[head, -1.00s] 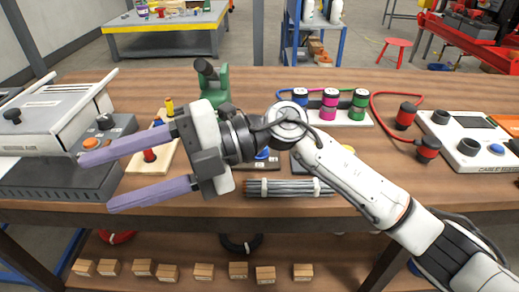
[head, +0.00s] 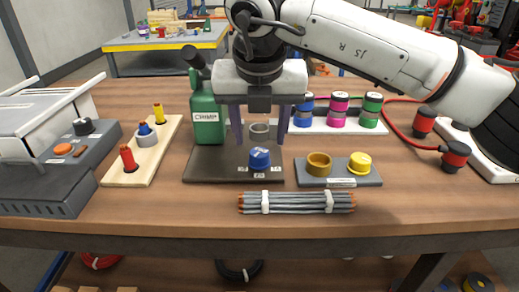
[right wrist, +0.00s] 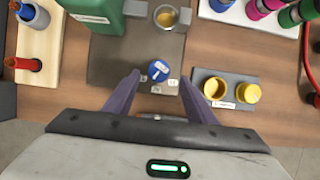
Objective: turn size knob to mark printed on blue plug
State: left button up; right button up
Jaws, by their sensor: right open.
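The blue size knob (head: 259,158) stands on the dark base plate of the green crimp tool (head: 207,116). Small white labels sit around it, too small to read. A pale line shows on its top in the right wrist view (right wrist: 158,70). The blue plug (head: 145,129) sits in a grey ring on the wooden board, between a red and a yellow plug; I cannot make out its mark. My right gripper (head: 261,140) points down, open and empty. Its fingers are on either side of the knob in the right wrist view, apparently above it. My left gripper is out of view.
A grey ring-shaped socket (head: 259,131) stands behind the knob. A grey block (head: 340,181) with a brass ring and yellow cap is on the right. A cable bundle (head: 297,202) lies in front. The wooden board (head: 168,146) is on the left.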

aim_at(259, 152)
jog(key=x, duration=0.5)
jog(key=shift+f, duration=0.15)
jog(key=c, duration=1)
